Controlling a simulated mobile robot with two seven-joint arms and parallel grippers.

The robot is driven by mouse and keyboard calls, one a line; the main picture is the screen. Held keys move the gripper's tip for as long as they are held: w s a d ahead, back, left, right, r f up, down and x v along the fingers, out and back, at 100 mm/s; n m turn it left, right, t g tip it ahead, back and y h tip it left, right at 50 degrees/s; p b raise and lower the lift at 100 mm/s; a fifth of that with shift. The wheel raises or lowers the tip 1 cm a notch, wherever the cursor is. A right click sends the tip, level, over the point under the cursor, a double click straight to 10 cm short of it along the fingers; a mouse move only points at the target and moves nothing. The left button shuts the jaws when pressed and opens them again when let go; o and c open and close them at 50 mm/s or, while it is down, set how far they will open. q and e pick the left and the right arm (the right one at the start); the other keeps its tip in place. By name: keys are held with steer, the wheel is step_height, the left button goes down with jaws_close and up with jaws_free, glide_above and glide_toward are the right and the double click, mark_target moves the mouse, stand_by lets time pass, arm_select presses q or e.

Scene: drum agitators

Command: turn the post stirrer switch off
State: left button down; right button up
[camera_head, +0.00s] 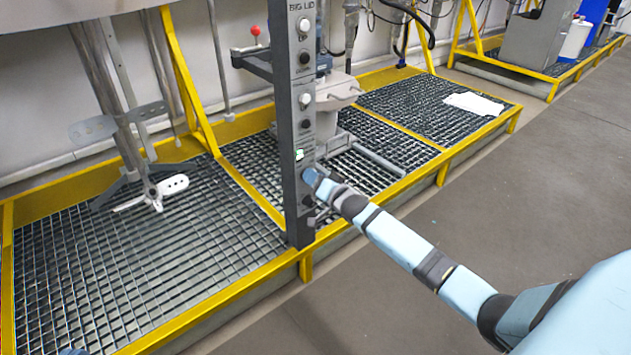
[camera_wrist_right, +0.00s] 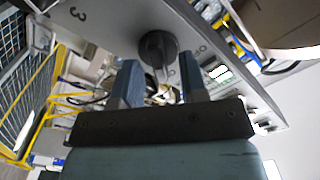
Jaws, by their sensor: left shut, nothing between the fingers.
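The grey control post (camera_head: 291,130) stands upright at the front edge of the grating and carries a column of white and black controls. My right gripper (camera_head: 312,176) is at the lower part of the post's face and hides some of it. In the right wrist view my right gripper (camera_wrist_right: 161,85) is open, its two blue fingers apart. A round black rotary switch (camera_wrist_right: 158,48) on the grey panel shows just beyond and between the fingertips. I cannot tell whether they touch it. The panel's small labels are mostly unreadable. Only a bit of my left gripper (camera_head: 72,351) shows at the bottom edge.
A yellow-framed grating platform (camera_head: 180,265) runs along the wall. An agitator shaft with paddles (camera_head: 140,185) hangs over it at left. A red-knobbed lever (camera_head: 255,32) stands behind the post. The grey floor (camera_head: 500,170) at right is clear.

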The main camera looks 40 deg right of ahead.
jaws_close()
